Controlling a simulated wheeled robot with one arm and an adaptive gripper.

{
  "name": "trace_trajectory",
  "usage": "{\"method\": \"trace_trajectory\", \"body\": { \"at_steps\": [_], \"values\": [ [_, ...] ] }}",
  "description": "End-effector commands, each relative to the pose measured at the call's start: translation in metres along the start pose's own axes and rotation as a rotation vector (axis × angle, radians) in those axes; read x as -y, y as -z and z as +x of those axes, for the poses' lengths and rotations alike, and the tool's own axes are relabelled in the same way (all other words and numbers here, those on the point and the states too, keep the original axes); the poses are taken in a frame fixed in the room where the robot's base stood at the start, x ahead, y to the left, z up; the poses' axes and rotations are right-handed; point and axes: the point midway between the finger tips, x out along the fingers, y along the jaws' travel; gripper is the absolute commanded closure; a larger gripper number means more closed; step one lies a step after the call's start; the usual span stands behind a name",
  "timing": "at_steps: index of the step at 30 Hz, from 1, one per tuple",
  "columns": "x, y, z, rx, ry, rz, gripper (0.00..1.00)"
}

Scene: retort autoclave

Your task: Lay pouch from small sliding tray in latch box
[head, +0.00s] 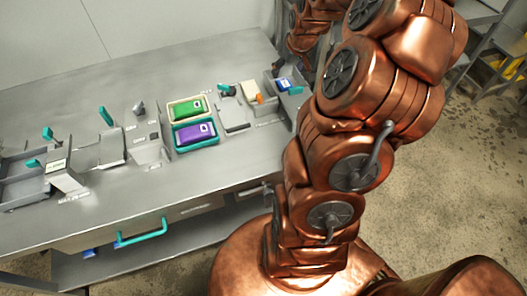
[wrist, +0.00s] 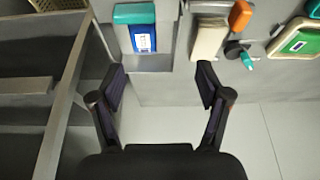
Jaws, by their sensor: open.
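A small blue pouch with a white label (wrist: 143,40) lies in a small grey tray (wrist: 151,63) with a teal handle (wrist: 134,13) in the wrist view. In the head view the pouch (head: 284,84) sits in the tray at the right end of the bench. Beside it is a cream lid-like part (wrist: 208,38) with an orange piece (wrist: 240,15), which looks like the latch box; in the head view the orange piece (head: 259,98) shows too. My gripper (wrist: 161,84) is open and empty, its fingertips apart from the pouch. The head view does not show the gripper clearly.
A green pouch (head: 187,108) and a purple pouch (head: 195,134) lie in trays mid-bench. Grey fixtures with teal handles (head: 105,116) stand to the left. A grey rack (wrist: 60,120) is close to the gripper's left. The bench front (head: 215,178) is clear.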

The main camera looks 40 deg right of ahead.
Motion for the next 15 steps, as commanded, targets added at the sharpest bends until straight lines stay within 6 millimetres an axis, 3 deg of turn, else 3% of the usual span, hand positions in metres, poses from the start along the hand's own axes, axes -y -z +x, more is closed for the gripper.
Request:
{"method": "trace_trajectory", "body": {
  "at_steps": [5, 9, 15],
  "values": [
    [0.085, -0.024, -0.035, 0.078, 0.046, -0.095, 0.24],
    [0.143, -0.062, -0.064, 0.161, 0.069, -0.162, 0.24],
    [0.201, -0.132, -0.104, 0.282, 0.073, -0.240, 0.24]
  ]
}}
